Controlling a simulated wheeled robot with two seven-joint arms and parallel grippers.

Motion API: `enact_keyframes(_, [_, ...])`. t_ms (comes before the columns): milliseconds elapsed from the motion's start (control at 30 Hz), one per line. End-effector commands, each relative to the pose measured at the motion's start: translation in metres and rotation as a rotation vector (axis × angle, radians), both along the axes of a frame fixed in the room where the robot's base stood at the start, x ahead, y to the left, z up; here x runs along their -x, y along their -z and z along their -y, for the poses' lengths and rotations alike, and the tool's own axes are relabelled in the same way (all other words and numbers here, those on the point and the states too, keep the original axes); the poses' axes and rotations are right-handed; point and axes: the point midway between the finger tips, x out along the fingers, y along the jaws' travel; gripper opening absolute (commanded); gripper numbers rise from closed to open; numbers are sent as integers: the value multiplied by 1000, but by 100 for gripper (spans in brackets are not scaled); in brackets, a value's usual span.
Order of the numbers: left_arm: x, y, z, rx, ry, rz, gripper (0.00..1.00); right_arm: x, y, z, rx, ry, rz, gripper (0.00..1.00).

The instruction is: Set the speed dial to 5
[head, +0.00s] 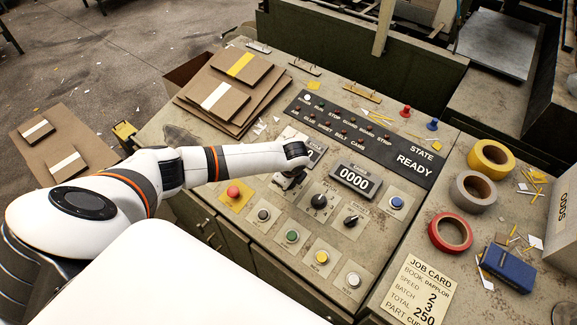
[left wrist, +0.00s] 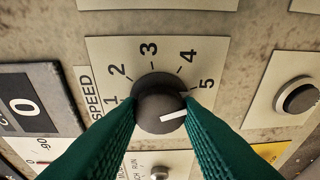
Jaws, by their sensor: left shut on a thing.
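The speed dial (left wrist: 160,103) is a dark round knob with a white pointer line, on a cream plate marked SPEED and numbered 1 to 5. In the left wrist view its pointer line points right and slightly up, toward the 5 side. My left gripper (left wrist: 160,115) is shut on the knob, with a green finger on each side. In the head view my left gripper (head: 292,180) is over the panel, and the arm and gripper mostly hide the dial. My right gripper is in neither view.
Two more dark dials (head: 318,201) (head: 351,220) and several push buttons, including a red one (head: 233,192), are close by. A counter (head: 354,179) reads 0000. Tape rolls (head: 473,191) and a job card (head: 418,290) lie at the right. Board stacks (head: 237,105) lie behind the arm.

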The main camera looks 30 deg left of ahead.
Motion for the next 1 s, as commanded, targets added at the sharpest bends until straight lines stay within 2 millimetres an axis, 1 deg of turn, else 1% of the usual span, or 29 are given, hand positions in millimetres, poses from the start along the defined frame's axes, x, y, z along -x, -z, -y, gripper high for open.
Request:
enact_keyframes(67, [0,0,1,0,3,0,9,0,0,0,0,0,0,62])
enact_keyframes(100, [0,0,1,0,3,0,34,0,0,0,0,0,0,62])
enact_keyframes(167, [0,0,1,1,2,0,44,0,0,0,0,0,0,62])
enact_keyframes(200, [0,0,1,1,2,0,50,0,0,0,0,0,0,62])
enact_keyframes(233, [0,0,1,1,2,0,54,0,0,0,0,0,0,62])
enact_keyframes(533, [0,-1,0,0,0,0,54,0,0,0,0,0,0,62])
enact_keyframes(667, [2,-10,2,1,0,1,54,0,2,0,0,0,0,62])
enact_keyframes(767, [5,-26,6,1,2,4,54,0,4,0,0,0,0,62])
enact_keyframes(1000, [17,-75,19,2,4,4,54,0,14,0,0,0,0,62])
